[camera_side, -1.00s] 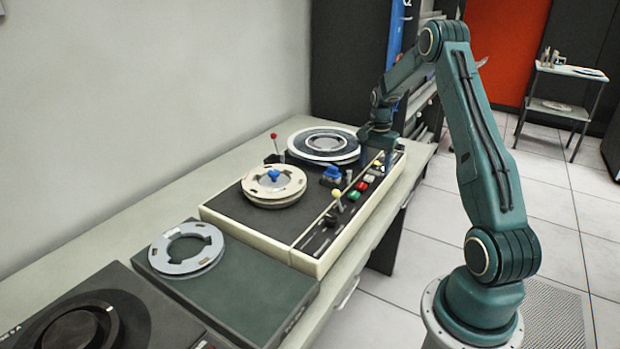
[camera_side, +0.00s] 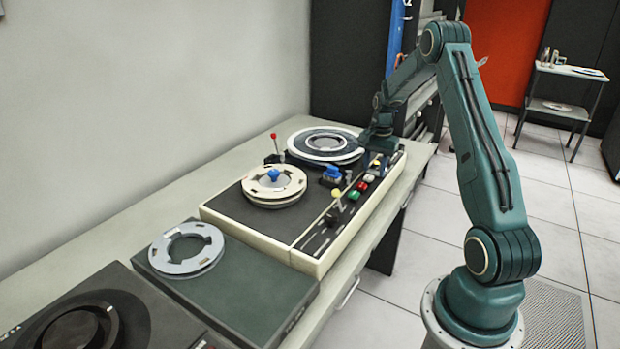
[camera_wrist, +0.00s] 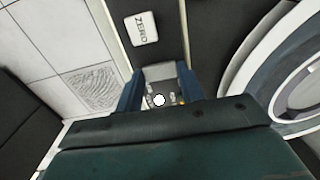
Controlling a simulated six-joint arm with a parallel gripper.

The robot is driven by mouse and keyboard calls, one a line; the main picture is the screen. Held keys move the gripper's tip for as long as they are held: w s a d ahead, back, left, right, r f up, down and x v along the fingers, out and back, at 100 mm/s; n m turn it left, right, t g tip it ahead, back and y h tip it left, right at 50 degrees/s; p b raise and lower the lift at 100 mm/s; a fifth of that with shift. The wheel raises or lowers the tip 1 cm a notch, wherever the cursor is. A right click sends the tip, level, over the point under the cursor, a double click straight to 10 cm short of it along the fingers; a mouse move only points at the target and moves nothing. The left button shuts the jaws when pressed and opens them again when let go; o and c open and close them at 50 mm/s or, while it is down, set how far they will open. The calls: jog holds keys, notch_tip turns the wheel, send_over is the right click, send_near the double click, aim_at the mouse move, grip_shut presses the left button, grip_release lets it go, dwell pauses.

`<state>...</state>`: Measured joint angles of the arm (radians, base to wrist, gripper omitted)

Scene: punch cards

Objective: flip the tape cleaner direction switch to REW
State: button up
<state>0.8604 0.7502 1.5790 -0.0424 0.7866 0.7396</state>
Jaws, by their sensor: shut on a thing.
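The tape cleaner (camera_side: 313,266) is a cream-cased deck with a dark top, standing on the long bench. My gripper (camera_side: 380,149) is at the deck's far right corner, beside the black-and-white reel. In the wrist view my gripper (camera_wrist: 160,95) has its two blue fingers around a small switch with a round white tip (camera_wrist: 160,100), and is shut on it. The switch base is largely hidden by my gripper. No REW marking is legible, so I cannot tell which way the switch points.
The deck carries a cream reel (camera_side: 262,187), a black-and-white reel (camera_side: 326,143), a red-knobbed lever (camera_side: 274,138) and a blue knob (camera_side: 332,172). Red and green buttons (camera_side: 355,195) line its front strip. A ZERO label (camera_wrist: 142,28) lies near my fingers.

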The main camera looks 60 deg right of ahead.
jog(key=shift+s+t, duration=0.3)
jog(key=shift+t, duration=0.8)
jog(key=o, duration=1)
jog(key=shift+w+g, duration=0.15)
jog(key=shift+g, duration=0.25)
